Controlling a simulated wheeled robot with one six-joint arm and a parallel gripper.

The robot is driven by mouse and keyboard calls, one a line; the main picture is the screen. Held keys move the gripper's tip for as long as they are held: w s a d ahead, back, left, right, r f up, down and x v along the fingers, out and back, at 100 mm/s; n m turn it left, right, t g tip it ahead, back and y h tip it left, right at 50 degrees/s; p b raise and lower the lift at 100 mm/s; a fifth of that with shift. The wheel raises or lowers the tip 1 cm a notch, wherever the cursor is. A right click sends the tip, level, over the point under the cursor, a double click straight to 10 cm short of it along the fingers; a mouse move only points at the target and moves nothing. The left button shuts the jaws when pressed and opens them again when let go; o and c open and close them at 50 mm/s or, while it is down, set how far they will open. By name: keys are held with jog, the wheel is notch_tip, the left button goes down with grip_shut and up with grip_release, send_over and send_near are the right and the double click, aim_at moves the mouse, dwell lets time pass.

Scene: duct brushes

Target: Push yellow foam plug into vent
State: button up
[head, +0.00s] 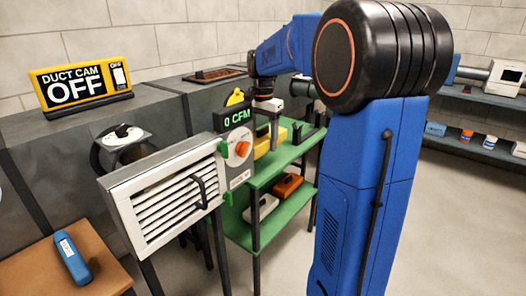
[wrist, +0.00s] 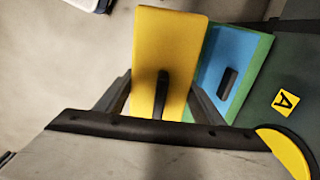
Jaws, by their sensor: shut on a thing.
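The yellow foam plug (wrist: 170,40) is a block with a black handle, seen between the two fingers of my gripper (wrist: 160,92) in the wrist view. The fingers are shut on its sides. In the head view the plug (head: 262,143) shows partly, at the level of the green upper shelf, with my gripper (head: 273,122) over it. I cannot tell whether it touches the shelf. The vent (head: 168,197) is a white louvered panel with a black handle, left of the gripper. Whatever lies behind its louvers is hidden.
A blue block (wrist: 222,65) with a black handle sits close beside the plug. The green rack (head: 262,232) holds orange and white blocks below. A panel reading 0 CFM (head: 235,117) stands between vent and rack. A sign (head: 82,82) reads DUCT CAM OFF. A blue item (head: 73,257) lies at left.

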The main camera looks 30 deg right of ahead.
aim_at(263, 128)
jog(key=shift+r, duration=3.25)
